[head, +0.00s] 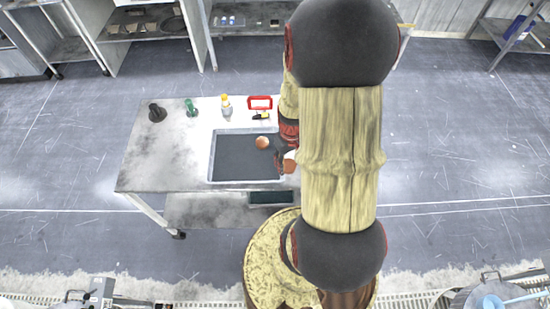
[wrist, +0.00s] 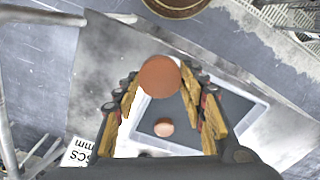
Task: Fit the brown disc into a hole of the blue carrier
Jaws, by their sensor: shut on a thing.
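A brown disc (wrist: 160,77) is between the fingertips of my gripper (wrist: 160,75) in the wrist view, and the gripper is shut on it. In the head view my gripper (head: 285,157) is over the right part of the dark tray, partly hidden by my arm; the held disc (head: 290,161) shows beside it. A second brown disc (head: 262,142) lies in the tray and shows in the wrist view (wrist: 163,128). A blue piece (head: 492,301) on a round grey thing is cut off at the lower right; I cannot tell whether it is the carrier. No holes show.
The dark tray with a pale rim (head: 210,160) sits on a grey table (head: 150,165). A black object (head: 157,113), a green object (head: 191,107), a bottle (head: 226,105) and a red-framed object (head: 260,102) stand along its back. Open floor lies left and right.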

